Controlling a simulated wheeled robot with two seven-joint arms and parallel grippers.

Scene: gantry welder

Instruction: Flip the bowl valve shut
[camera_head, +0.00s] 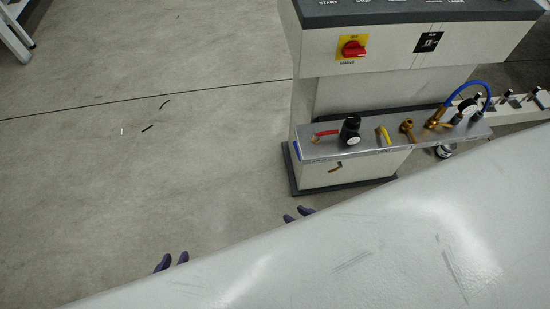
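A silver manifold shelf (365,150) on the control pedestal carries several valves and fittings. A red lever (325,133) lies at its left, beside a black regulator with a white gauge (350,131). A yellow lever (384,135) and a brass fitting (407,129) are further right. I cannot tell which one is the bowl valve. Purple fingertips of my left gripper (172,262) show above the pale surface's edge, apart and empty. The rest of both arms is hidden.
A large pale panel (380,240) fills the lower right foreground and hides my arms. A red rotary switch on yellow (353,48) is on the pedestal. A blue hose (470,88) arches at the right. The floor at left is clear except for small scraps (147,128).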

